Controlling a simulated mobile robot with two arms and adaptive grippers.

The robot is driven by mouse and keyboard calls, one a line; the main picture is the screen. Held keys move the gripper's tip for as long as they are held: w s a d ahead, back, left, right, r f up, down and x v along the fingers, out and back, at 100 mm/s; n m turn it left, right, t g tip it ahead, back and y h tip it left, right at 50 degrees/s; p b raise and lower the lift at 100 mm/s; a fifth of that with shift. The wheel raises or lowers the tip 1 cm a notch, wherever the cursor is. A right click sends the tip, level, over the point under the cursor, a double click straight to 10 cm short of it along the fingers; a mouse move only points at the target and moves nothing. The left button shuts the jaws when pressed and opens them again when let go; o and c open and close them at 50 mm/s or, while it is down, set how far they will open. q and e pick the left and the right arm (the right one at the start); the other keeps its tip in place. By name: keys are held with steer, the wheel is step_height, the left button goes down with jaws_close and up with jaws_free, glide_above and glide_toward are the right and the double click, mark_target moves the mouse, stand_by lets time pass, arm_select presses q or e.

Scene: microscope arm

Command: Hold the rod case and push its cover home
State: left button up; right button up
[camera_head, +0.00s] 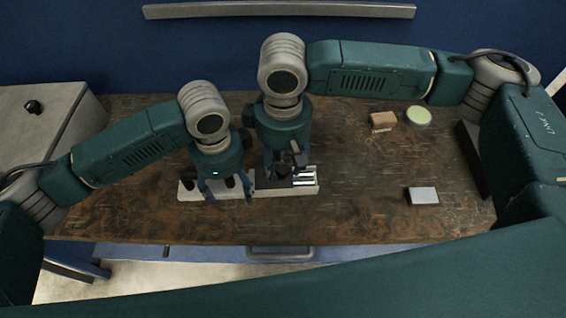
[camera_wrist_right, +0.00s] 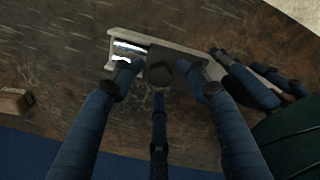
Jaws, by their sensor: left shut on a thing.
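The rod case (camera_head: 310,189) is a long pale tray lying flat on the table; its pale rim also shows in the wrist view (camera_wrist_right: 122,33). Shiny rods (camera_head: 305,176) show at its right end. A dark cover (camera_wrist_right: 160,72) lies on the case beside the rods, leaving that end uncovered. My left gripper (camera_head: 224,190) is shut on the left part of the case; its fingers partly hide the grip. My right gripper (camera_wrist_right: 160,78) is over the cover with its fingers spread apart around it. Whether the fingertips touch the cover is unclear.
A tan block (camera_head: 383,121) and a round pale-green-topped item (camera_head: 418,115) stand at the back right. A small white-topped box (camera_head: 423,196) lies at the right. A dark upright block (camera_head: 472,158) is near the right edge. The table between is clear.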

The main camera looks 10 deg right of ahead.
steer(key=shift+f, duration=0.25)
steer(key=shift+c, duration=0.3)
jaws_close()
steer(key=d, duration=0.6)
steer(key=shift+s+d, duration=0.1)
steer(key=shift+s, duration=0.15)
arm_select(q)
steer(key=shift+a, duration=0.1)
arm_select(e)
steer(key=shift+o, duration=0.3)
jaws_free()
steer(key=shift+a, duration=0.2)
steer(key=shift+r, duration=0.15)
